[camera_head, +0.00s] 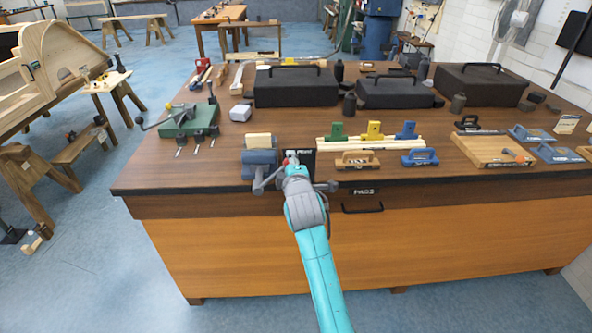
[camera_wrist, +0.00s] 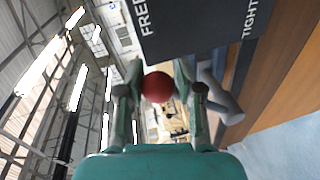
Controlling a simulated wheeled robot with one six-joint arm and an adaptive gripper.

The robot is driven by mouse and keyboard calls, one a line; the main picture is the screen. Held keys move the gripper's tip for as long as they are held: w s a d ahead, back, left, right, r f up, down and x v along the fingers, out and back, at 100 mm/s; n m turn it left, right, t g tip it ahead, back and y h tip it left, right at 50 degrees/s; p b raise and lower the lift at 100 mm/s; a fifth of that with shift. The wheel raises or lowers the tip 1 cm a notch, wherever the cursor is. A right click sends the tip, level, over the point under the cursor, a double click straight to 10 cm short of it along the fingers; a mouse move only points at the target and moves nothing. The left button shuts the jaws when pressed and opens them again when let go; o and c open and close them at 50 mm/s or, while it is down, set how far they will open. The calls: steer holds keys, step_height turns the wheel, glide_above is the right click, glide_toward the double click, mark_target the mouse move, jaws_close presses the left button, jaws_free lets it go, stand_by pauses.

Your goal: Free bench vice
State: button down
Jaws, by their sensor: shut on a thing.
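The bench vice (camera_head: 260,160) is blue and sits at the front edge of the wooden bench, with a pale wood block (camera_head: 258,140) at its top. My gripper (camera_head: 291,166) is at the vice's right front, by its grey handle (camera_head: 264,185). In the wrist view my gripper (camera_wrist: 158,78) has its two fingers on either side of a red ball knob (camera_wrist: 157,87) and is shut on it. A grey rod (camera_wrist: 220,98) shows just right of the fingers. A dark plate (camera_wrist: 200,25) reads FREE at one end and TIGHT at the other.
A green-based tool (camera_head: 200,120) stands left of the vice. Right of it are a rack with coloured blocks (camera_head: 372,132) and a wooden board (camera_head: 490,150). Black cases (camera_head: 296,88) stand behind.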

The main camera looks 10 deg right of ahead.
steer(key=shift+a+r+n, duration=0.45)
steer(key=shift+a+n, duration=0.15)
steer(key=shift+a, duration=0.2)
steer(key=c, duration=0.7)
jaws_free()
steer(key=shift+a, duration=0.15)
steer(key=shift+s, duration=0.25)
steer(key=s, duration=0.3)
steer(key=s+r, duration=0.1)
steer(key=s, duration=0.3)
steer(key=s+r, duration=0.1)
steer(key=s, duration=0.3)
steer(key=shift+s+d+r, duration=0.15)
steer(key=shift+d, duration=0.15)
